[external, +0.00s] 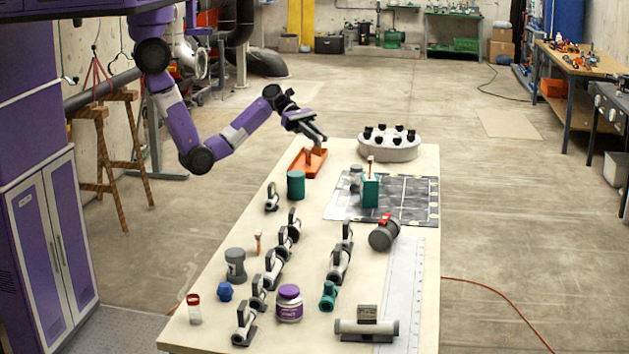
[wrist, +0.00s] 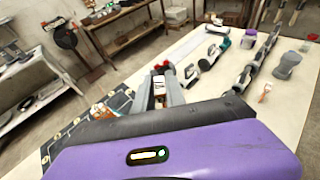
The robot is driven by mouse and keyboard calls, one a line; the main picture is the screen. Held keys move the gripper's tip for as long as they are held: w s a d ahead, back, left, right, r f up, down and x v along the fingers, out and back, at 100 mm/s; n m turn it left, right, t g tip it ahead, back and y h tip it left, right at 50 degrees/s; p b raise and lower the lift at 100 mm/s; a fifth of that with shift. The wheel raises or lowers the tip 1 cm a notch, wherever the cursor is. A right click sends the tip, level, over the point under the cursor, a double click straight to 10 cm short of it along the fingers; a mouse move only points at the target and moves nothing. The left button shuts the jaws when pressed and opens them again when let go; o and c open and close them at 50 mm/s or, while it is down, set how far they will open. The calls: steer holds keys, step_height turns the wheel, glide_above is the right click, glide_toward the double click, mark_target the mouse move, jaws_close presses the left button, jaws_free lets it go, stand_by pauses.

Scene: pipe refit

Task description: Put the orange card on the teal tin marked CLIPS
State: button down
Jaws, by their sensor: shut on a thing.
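My gripper (external: 318,136) is at the far left of the table, above an orange tray (external: 296,172). It is shut on a small orange-brown piece (external: 309,153), which I take to be the orange card. In the wrist view a small white-and-orange patch (wrist: 159,89) shows between the fingers (wrist: 162,78). Two teal containers stand to the near side of the gripper: a round one (external: 296,185) close to the tray, and a boxy one (external: 371,192) on the dark mat. I cannot read CLIPS on either of them.
A grey round holder (external: 390,147) with dark knobs stands at the back right. The dark gridded mat (external: 410,203) lies in front of it. Several valves and pipe pieces, a purple jar (external: 289,303) and a grey jar (external: 235,266) crowd the near half. A copper-coloured piece stands by the boxy container.

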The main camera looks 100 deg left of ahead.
steer(key=s+a+r+n+t+y+p, duration=0.2)
steer(key=s+a+r+n+t+y, duration=0.1)
steer(key=s+a+r+n+y, duration=0.75)
steer(key=m+h+b, duration=0.2)
steer(key=m, duration=0.1)
glide_above(296, 173)
steer(key=shift+n+y, duration=0.25)
step_height(296, 173, down, 22)
steer(key=shift+d+r, duration=0.1)
steer(key=shift+r, duration=0.15)
steer(key=c, duration=1.4)
jaws_free()
steer(key=shift+f, duration=0.1)
steer(key=v, duration=1.2)
steer(key=shift+b, duration=0.4)
